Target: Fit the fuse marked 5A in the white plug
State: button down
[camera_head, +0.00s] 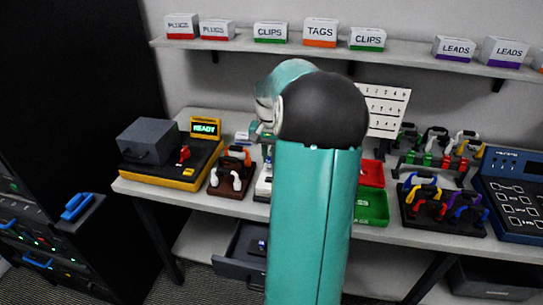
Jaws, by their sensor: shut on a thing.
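My teal arm with its black joint fills the middle of the view. Part of my wrist shows at the joint's left edge, but my gripper's fingers and anything between them are hidden. A brown stand (216,190) on the bench, left of my arm, carries a white piece (226,178) and an orange piece (238,153). The white piece may be the white plug; it is too small to be sure. Another white object (263,185) stands beside my arm, partly covered by it. I can make out no fuse and no 5A mark.
A yellow-based tester (178,178) reading READY stands at the bench's left. Red (371,174) and green (371,208) bins, racks of coloured plugs (440,205) and a blue panel (512,195) are right of my arm. An open drawer (240,268) juts out below the bench.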

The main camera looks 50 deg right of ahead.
aim_at(270, 166)
jog(key=shift+f, duration=2.25)
jog(key=shift+f, duration=0.9)
dwell(0.7)
jog(key=c, duration=0.8)
grip_release()
jog(key=shift+o, duration=0.2)
jog(key=shift+r, duration=4.05)
